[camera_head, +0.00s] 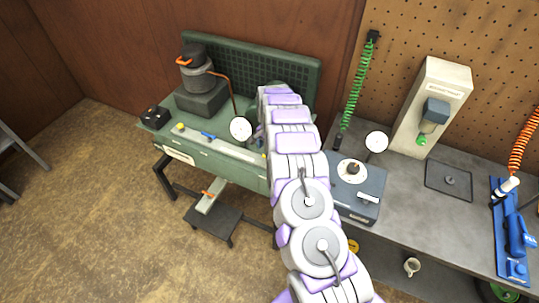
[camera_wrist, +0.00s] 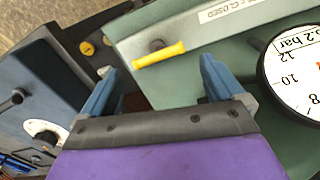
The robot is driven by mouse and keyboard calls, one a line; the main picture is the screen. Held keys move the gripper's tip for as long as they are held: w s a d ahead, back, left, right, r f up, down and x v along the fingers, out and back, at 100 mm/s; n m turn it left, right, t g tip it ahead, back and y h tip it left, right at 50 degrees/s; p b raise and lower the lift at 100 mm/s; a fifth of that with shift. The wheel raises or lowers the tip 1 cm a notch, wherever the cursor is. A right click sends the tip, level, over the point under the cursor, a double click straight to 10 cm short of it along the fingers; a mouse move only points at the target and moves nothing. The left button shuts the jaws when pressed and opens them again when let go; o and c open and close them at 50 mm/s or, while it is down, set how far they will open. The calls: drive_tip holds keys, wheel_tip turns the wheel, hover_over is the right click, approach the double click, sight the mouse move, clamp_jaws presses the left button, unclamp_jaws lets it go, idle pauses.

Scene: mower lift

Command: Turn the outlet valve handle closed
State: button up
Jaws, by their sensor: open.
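A yellow valve handle (camera_wrist: 160,54) shows in the wrist view, on the pale edge of a green bench unit. My gripper (camera_wrist: 161,68) is open, with one blue finger on each side of the handle and a gap to both. In the head view my own arm hides the gripper.
A white pressure gauge (camera_wrist: 298,72) stands close right of the gripper. A dark blue box (camera_wrist: 35,90) is at left. In the head view, the green bench (camera_head: 222,153) carries a pot (camera_head: 198,78), and a grey bench (camera_head: 400,195) adjoins it.

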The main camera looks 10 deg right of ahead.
wheel_tip(320, 180, up, 12)
drive_tip(key=shift+f, duration=0.2)
idle(0.4)
drive_tip(key=s+a+r+n+g+b, duration=0.1)
drive_tip(key=s+r+n+b, duration=0.15)
drive_tip(key=s+r, duration=0.65)
drive_tip(key=s+a+r+n+b, duration=0.1)
drive_tip(key=s+a+r+n, duration=0.15)
drive_tip(key=s+r, duration=0.7)
drive_tip(key=s+d+f+n+b, duration=0.1)
drive_tip(key=s+d+f+n, duration=0.1)
drive_tip(key=s, duration=1.5)
drive_tip(key=s+d+f+n+b, duration=0.1)
drive_tip(key=s+f, duration=0.3)
drive_tip(key=s, duration=1.3)
drive_tip(key=shift+s+d+n+g+b, duration=0.15)
drive_tip(key=shift+d+n+g+b, duration=0.35)
drive_tip(key=shift+n, duration=0.3)
drive_tip(key=shift+a, duration=0.15)
drive_tip(key=shift+c, duration=0.3)
